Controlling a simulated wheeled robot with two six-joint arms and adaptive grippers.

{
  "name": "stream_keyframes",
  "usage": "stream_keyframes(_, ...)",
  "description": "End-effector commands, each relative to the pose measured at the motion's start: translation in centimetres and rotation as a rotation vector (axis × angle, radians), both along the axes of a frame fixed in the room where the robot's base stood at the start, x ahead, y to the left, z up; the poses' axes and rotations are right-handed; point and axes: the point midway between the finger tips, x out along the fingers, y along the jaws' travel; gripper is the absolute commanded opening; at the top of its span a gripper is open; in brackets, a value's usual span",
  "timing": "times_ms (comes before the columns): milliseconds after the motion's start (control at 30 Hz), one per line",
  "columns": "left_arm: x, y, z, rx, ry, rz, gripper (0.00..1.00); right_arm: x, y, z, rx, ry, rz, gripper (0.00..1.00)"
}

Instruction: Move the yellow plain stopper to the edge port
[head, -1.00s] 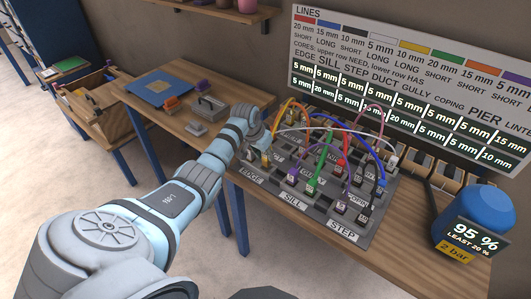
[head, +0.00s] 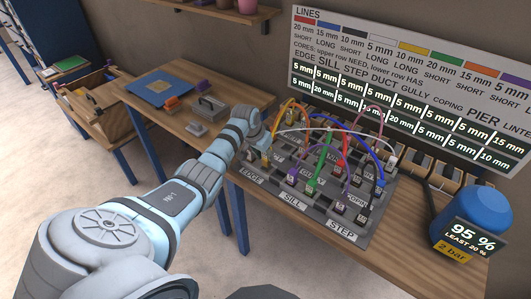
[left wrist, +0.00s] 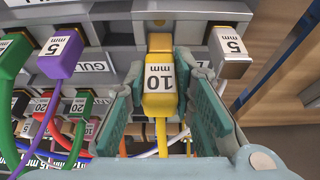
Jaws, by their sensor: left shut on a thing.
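The yellow stopper (left wrist: 160,95), marked 10 mm with a yellow line running from it, is between the fingers of my left gripper (left wrist: 160,110) in the left wrist view. The gripper is shut on it. In the head view my left gripper (head: 260,145) is at the left side of the grey port board (head: 352,240), with the yellow stopper (head: 267,158) at its tip. The EDGE label (head: 251,177) is on the board's front left. I cannot tell whether the stopper sits in a port. My right gripper is not in view.
Several coloured lines arch over the board. A blue rounded device (head: 486,210) with a 95 % display stands at the right.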

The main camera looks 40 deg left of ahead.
Motion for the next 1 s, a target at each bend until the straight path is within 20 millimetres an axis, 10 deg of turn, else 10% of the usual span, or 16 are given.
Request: stream_keyframes(1000,0.0,0.0,-2.2,0.000,0.000,0.000,0.00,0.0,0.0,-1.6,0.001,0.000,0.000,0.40)
